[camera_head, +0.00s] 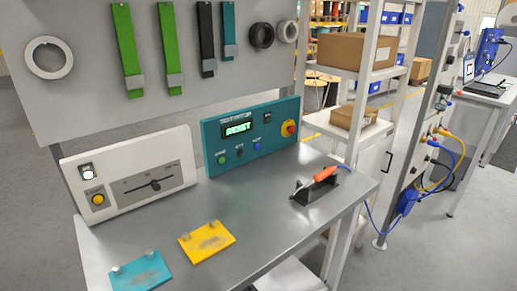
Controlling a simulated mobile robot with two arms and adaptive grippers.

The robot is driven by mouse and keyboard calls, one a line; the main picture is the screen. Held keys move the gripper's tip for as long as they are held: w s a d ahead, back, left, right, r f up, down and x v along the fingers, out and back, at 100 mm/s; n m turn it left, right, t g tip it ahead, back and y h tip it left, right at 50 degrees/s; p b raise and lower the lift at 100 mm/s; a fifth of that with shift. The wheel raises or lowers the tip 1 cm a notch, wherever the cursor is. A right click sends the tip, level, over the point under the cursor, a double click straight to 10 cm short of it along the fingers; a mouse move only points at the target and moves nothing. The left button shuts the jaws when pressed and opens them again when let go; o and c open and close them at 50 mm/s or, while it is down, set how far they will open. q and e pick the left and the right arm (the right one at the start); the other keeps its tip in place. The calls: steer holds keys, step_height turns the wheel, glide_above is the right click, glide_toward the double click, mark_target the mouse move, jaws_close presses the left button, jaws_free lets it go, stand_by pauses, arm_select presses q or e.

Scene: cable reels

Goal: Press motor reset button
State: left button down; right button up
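A teal control box (253,136) stands at the back of the metal workbench. Its display (238,129) reads "RESET" in green. Below the display are a green button (222,159), a dark knob or button (239,151) and a blue button (256,145); their labels are too small to read. A red button on a yellow base (289,128) sits at the box's right end. A white panel (130,172) to the left carries a yellow button (97,199), a white switch (88,173) and a slider-like dial (155,185). Neither gripper is in view.
A teal plate (140,272) and a yellow plate (207,241) lie at the workbench front (262,215). An orange-handled tool (325,173) rests in a dark holder at the right. A pegboard with straps and rings (100,95) hangs above; shelves with boxes (352,50) stand behind.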

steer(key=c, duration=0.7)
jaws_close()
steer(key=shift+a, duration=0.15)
